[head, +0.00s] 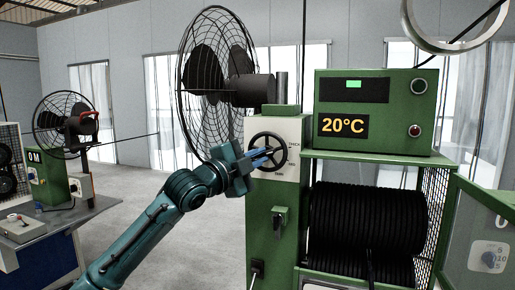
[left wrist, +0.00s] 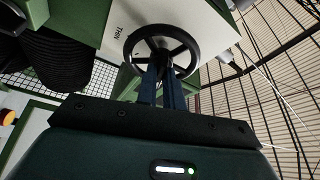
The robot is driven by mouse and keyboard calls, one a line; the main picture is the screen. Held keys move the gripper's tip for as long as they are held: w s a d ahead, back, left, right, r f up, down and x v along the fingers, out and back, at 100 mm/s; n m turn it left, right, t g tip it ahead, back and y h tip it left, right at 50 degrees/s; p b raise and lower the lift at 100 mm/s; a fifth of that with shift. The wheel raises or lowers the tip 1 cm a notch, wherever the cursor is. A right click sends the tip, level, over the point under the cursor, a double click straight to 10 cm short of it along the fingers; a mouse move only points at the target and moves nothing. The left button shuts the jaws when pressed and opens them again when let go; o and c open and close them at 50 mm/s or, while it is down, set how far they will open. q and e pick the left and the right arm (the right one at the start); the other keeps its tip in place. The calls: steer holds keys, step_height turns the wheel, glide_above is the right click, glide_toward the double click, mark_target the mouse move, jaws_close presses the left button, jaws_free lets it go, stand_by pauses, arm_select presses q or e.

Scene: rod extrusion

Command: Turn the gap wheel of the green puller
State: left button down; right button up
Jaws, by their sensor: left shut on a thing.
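The green puller (head: 262,215) stands in the middle of the head view, with a white plate at its upper part. The black gap wheel (head: 268,138) sits on that plate, with lettering beside it. My left gripper (head: 268,155) reaches in from the left, its blue fingers at the wheel. In the left wrist view the gap wheel (left wrist: 161,40) shows its rim and spokes, and the fingers of my left gripper (left wrist: 163,75) are shut at its hub area. Which part of the wheel they grip is hard to tell. My right gripper is not in view.
A green control box (head: 375,110) reading 20°C stands right of the puller, above a black cable reel (head: 365,235). A large caged fan (head: 215,80) stands behind my left gripper. A bench (head: 45,225) stands at the left, with open floor between.

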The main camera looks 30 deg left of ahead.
arm_select(q)
steer(key=shift+r+m+g+p, duration=0.1)
steer(key=shift+m+g+p, duration=0.3)
steer(key=shift+m+p, duration=0.65)
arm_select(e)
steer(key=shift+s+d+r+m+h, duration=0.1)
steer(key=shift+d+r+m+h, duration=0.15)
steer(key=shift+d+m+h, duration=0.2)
arm_select(q)
steer(key=c, duration=1.5)
jaws_free()
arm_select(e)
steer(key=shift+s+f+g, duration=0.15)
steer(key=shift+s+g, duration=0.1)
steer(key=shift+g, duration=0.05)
